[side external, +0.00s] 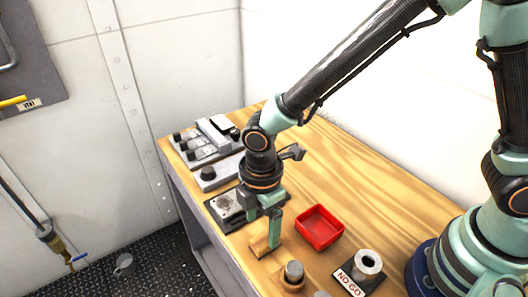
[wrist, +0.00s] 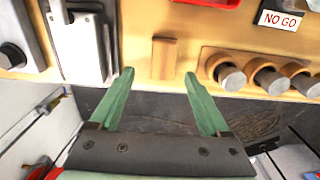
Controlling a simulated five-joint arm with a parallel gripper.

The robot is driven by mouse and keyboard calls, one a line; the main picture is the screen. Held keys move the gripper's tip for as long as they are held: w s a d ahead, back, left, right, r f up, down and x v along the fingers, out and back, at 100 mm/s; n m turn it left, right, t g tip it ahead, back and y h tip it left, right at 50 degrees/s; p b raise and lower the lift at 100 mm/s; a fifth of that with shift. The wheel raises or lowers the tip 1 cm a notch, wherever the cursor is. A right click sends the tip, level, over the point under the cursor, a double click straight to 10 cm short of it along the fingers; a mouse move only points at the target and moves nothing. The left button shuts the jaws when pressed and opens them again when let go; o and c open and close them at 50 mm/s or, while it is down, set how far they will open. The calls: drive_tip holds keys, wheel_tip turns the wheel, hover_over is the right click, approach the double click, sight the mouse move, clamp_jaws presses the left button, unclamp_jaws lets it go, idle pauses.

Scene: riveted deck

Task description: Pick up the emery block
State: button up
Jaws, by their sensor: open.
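The emery block appears to be the small tan block (wrist: 164,58) lying near the bench's front edge in the wrist view. In the side view it shows as a tan block (side external: 259,246) just below and partly behind my gripper's near finger. My gripper (wrist: 159,75) is open and empty, pointing down over the bench. In the wrist view the block lies beyond the fingertips, roughly centred between the two fingers. My gripper also shows in the side view (side external: 261,230); whether the fingers reach down beside the block is hard to tell.
The wooden bench (side external: 345,185) holds a red tray (side external: 320,227) right of my gripper. Metal plugs in wooden rings (wrist: 232,75) stand close to the block's right. A NO GO plate (side external: 349,283) lies farther right. A dark plate with a metal piece (wrist: 80,45) is on the left.

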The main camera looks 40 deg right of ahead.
sight(263, 239)
drive_tip(key=f, duration=0.4)
drive_tip(key=shift+s, duration=0.2)
drive_tip(key=shift+c, duration=0.3)
clamp_jaws()
wheel_tip(263, 239, up, 20)
idle(0.3)
